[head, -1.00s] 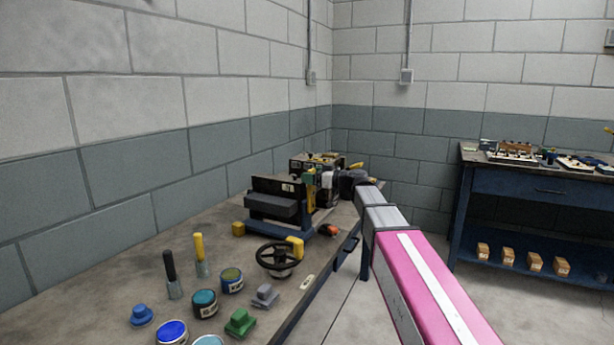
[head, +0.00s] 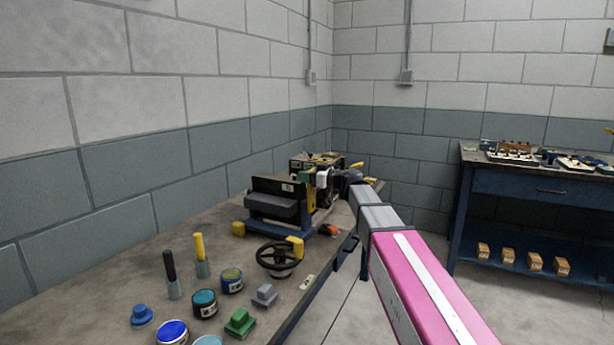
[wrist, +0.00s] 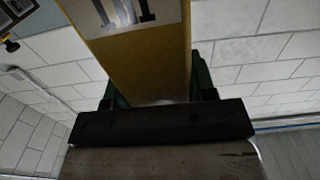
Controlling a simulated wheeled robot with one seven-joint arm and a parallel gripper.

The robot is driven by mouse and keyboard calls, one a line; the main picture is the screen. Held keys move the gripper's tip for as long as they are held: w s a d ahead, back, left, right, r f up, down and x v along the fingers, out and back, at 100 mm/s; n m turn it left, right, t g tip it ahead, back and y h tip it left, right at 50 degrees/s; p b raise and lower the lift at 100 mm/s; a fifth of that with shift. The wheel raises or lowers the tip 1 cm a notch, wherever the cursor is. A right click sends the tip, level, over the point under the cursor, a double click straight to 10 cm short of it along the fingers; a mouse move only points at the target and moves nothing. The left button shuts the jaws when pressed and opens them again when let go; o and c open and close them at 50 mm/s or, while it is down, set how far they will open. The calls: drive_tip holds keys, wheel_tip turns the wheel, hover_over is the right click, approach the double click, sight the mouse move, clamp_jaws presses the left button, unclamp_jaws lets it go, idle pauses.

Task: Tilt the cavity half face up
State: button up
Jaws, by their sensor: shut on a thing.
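The tilting stand (head: 284,229) is a blue base on the bench's far part, carrying a dark upright plate (head: 270,186) with a small pale label and a grey block (head: 272,207) on its front. I cannot tell for certain which part is the cavity half. My gripper (head: 309,176) is at the right edge of this stand. In the wrist view, its green fingers (wrist: 156,88) are shut on a yellow bar (wrist: 135,60) with a pale marked label, one finger on each side. The bar's far end is out of view, and a black crosspiece hides its near end.
A black handwheel (head: 278,257), paint tins (head: 204,304), brushes (head: 171,275) and small coloured blocks (head: 240,322) stand on the bench (head: 110,280) in front. Another machine (head: 318,160) stands behind. A blue bench (head: 530,185) stands right, across open floor.

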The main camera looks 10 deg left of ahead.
drive_tip(key=shift+s+a+f+n, duration=0.1)
drive_tip(key=shift+s+a+n, duration=0.15)
drive_tip(key=shift+s+n, duration=0.55)
drive_tip(key=s+a+f+n, duration=0.3)
drive_tip(key=s+f+n, duration=0.6)
drive_tip(key=n, duration=0.4)
drive_tip(key=shift+s+a+f+n, duration=0.15)
drive_tip(key=shift+s+a+n, duration=0.1)
drive_tip(key=shift+n, duration=0.05)
drive_tip(key=o, duration=1.3)
drive_tip(key=v, duration=1)
drive_tip(key=shift+s+d, duration=0.15)
drive_tip(key=shift+d, duration=0.25)
